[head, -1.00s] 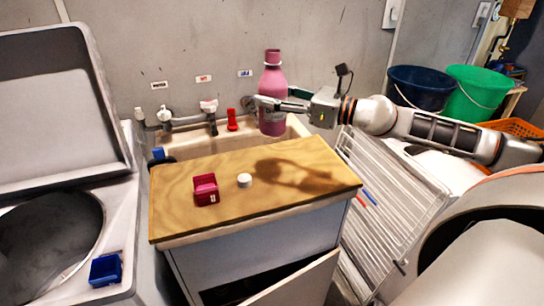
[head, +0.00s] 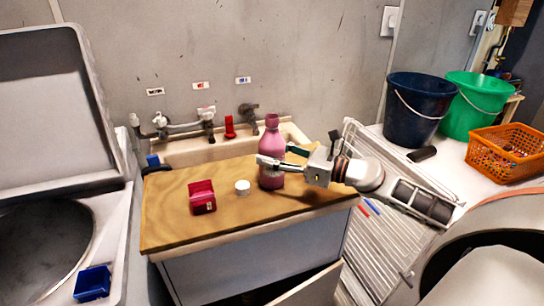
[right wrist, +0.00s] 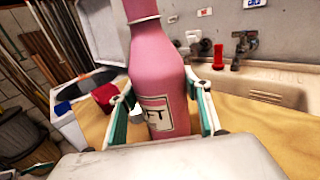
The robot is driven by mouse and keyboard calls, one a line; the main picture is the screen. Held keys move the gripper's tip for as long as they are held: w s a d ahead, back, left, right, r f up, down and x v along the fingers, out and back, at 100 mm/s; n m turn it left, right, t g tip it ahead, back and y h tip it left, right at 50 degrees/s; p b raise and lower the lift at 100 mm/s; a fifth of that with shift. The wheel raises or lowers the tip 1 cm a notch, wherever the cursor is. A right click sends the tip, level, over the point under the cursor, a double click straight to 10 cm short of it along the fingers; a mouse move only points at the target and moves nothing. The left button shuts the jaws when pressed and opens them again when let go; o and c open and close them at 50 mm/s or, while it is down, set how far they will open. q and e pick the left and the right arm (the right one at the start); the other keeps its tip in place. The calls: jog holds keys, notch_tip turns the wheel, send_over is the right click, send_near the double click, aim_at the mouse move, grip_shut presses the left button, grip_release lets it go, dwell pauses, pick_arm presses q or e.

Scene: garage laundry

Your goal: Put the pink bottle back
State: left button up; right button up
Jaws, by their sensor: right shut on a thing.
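The pink bottle (head: 272,150) is upright at the right part of the wooden board (head: 225,222), beside the white cap (head: 242,187). My right gripper (head: 270,166) is shut around the bottle's body. In the right wrist view the bottle (right wrist: 158,70) stands between the two green-padded fingers (right wrist: 160,118), and part of a label with "FT" shows. I cannot tell for sure whether its base touches the board. My left gripper is not in view.
A red box (head: 202,197) stands on the board left of the cap. The sink (head: 180,155) with taps lies behind. A blue box (head: 92,283) is at lower left. Dark blue (head: 413,110) and green buckets (head: 480,100) and an orange basket (head: 503,155) stand right.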

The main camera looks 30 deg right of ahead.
jog(key=shift+r, duration=0.1)
jog(key=o, duration=1.2)
jog(key=shift+f, duration=0.3)
jog(key=shift+c, duration=0.2)
jog(key=o, duration=0.4)
jog(key=shift+r, duration=0.1)
